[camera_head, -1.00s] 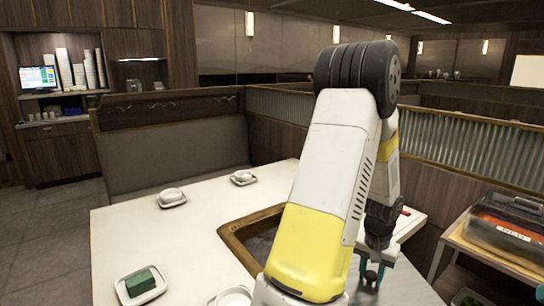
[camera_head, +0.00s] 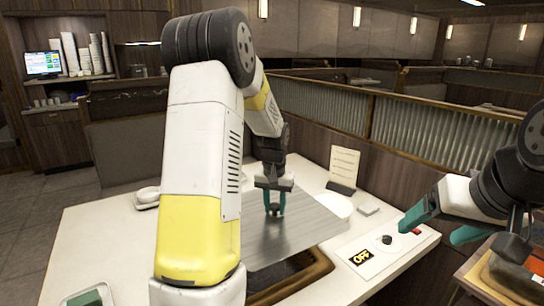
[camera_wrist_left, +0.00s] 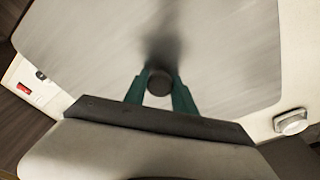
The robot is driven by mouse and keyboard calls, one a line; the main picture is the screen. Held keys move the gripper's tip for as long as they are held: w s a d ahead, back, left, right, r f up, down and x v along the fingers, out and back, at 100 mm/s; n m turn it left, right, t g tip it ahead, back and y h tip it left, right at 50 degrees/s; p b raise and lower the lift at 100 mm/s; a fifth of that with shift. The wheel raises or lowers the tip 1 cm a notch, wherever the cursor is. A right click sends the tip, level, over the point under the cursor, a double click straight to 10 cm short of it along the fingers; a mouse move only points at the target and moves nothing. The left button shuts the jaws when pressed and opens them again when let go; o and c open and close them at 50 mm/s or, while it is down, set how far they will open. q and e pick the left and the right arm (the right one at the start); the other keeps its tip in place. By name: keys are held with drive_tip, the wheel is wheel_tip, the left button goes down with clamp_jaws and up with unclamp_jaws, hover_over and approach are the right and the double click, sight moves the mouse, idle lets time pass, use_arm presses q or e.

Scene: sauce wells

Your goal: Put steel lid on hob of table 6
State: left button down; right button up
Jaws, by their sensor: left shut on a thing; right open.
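The steel lid (camera_head: 285,228) is a flat brushed metal plate with a small dark knob. It covers the far part of the hob recess (camera_head: 321,270), whose dark wooden rim shows at the near right; I cannot tell whether the lid touches it. My left gripper (camera_head: 274,209) is shut on the lid's knob from above. In the left wrist view the green fingers (camera_wrist_left: 159,92) pinch the knob, with the lid (camera_wrist_left: 230,55) spread beyond it. My right gripper (camera_head: 440,225) is open and empty, over the right side of the table. My left arm hides part of the lid and table.
A control panel (camera_head: 385,246) with a lit "OFF" display lies right of the hob. A card stand (camera_head: 344,172) and a white plate (camera_head: 336,204) are behind the lid. A dish (camera_head: 146,196) is at the left, a green item (camera_head: 85,298) at the near left. A partition (camera_head: 416,126) bounds the far side.

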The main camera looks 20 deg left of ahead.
use_arm(q)
drive_tip(key=w+a+r, duration=0.1)
drive_tip(key=a+r, duration=0.3)
drive_tip(key=r, duration=0.3)
drive_tip(key=w+a+r, duration=0.1)
drive_tip(key=a+r, duration=0.3)
drive_tip(key=r, duration=0.4)
wheel_tip(320, 180, down, 32)
drive_tip(key=shift+d, duration=0.2)
idle(2.0)
drive_tip(key=shift+f, duration=0.55)
idle(0.5)
drive_tip(key=c, duration=0.9)
unclamp_jaws()
drive_tip(key=shift+c, duration=0.2)
drive_tip(key=shift+o, duration=0.4)
drive_tip(key=o, duration=0.7)
drive_tip(key=shift+r, duration=0.1)
